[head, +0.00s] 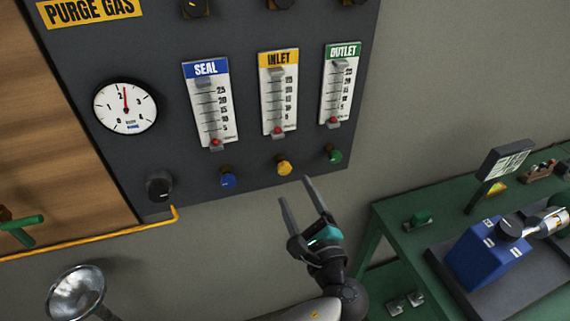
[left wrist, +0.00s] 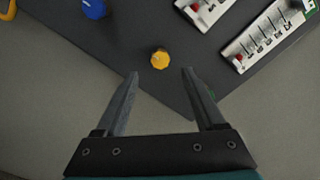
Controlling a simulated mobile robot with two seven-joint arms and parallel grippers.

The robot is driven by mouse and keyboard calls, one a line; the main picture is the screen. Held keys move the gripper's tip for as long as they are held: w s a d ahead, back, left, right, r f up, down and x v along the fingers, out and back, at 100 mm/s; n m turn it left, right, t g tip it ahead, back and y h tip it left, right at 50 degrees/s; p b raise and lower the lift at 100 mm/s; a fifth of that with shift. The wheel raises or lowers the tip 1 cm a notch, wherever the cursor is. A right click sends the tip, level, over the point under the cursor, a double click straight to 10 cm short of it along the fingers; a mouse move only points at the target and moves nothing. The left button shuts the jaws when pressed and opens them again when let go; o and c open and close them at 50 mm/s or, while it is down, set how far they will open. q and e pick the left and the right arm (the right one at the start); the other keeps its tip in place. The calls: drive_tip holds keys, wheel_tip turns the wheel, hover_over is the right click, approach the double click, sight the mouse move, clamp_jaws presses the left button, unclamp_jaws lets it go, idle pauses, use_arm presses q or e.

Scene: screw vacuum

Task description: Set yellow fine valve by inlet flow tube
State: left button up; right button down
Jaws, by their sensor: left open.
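The yellow fine valve (head: 284,167) is a small round knob on the grey panel, below the yellow-labelled inlet flow tube (head: 289,95). The inlet tube's red float (head: 277,130) sits at the bottom of its scale. My left gripper (head: 296,189) is open and empty just below the yellow valve in the head view. In the left wrist view, the yellow valve (left wrist: 160,58) lies just beyond the fingertips and between their lines, apart from both. The lower end of the inlet tube (left wrist: 207,12) shows at the top there. My right gripper is not in view.
The blue valve (head: 228,179) and green valve (head: 334,154) flank the yellow one. Seal (head: 208,105) and outlet (head: 340,85) tubes also have low red floats. A pressure gauge (head: 125,106) and black knob (head: 159,186) are left. A green bench (head: 385,218) holds a blue pump (head: 485,255).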

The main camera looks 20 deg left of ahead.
sight(285, 170)
use_arm(q)
drive_tip(key=x, duration=0.9)
drive_tip(key=shift+w+p, duration=0.15)
drive_tip(key=shift+p, duration=0.15)
drive_tip(key=shift+c, duration=0.3)
clamp_jaws()
